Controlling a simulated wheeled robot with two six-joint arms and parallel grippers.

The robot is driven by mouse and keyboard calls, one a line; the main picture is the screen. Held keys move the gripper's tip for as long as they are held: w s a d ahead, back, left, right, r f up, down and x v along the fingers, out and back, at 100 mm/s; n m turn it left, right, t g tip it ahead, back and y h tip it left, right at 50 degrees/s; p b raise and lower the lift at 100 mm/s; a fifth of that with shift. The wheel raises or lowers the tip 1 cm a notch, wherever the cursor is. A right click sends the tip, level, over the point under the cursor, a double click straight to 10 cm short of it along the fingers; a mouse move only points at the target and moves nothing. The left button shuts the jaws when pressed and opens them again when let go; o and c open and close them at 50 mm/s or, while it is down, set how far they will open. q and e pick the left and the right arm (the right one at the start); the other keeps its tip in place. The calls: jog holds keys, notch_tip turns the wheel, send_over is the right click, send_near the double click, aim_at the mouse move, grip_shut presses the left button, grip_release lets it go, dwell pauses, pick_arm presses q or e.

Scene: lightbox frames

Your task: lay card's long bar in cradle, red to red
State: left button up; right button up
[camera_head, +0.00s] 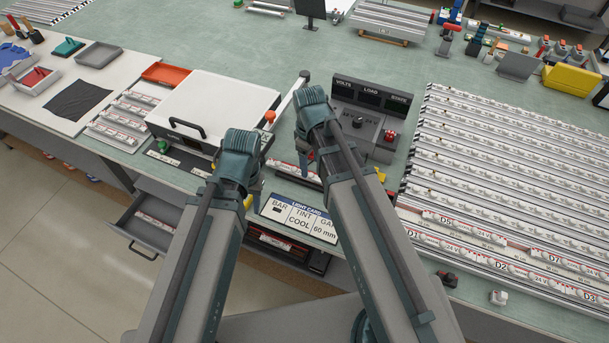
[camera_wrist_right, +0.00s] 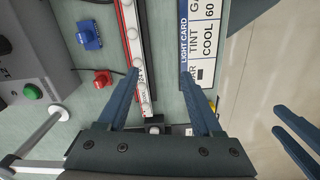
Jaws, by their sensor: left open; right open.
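The light card (camera_head: 298,217) lies at the bench's front edge and reads BAR, TINT COOL and a 60 mm gap; it also shows in the right wrist view (camera_wrist_right: 201,40). A white bar with red markings (camera_wrist_right: 131,35) lies in a dark, red-edged strip behind the card. I cannot tell whether this strip is the cradle. My right gripper (camera_wrist_right: 159,73) is open and empty above the bench, one finger over the bar and the other by the card. My left gripper (camera_head: 250,192) is open and empty, left of the card; its fingers show at the wrist view's right edge.
A control box (camera_head: 366,115) with VOLTS, LOAD and STATE displays stands behind. A white lidded box (camera_head: 215,105) is at left. An open drawer (camera_head: 150,222) holds bars. A rack (camera_head: 500,180) with several labelled bars fills the right. Blue (camera_wrist_right: 88,35) and red (camera_wrist_right: 103,78) pieces sit near the strip.

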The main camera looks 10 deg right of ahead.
jog(key=s+a+m, duration=0.5)
jog(key=s+a, duration=0.1)
jog(key=s, duration=0.4)
jog(key=shift+s+a+h, duration=0.35)
jog(key=shift+h, duration=0.05)
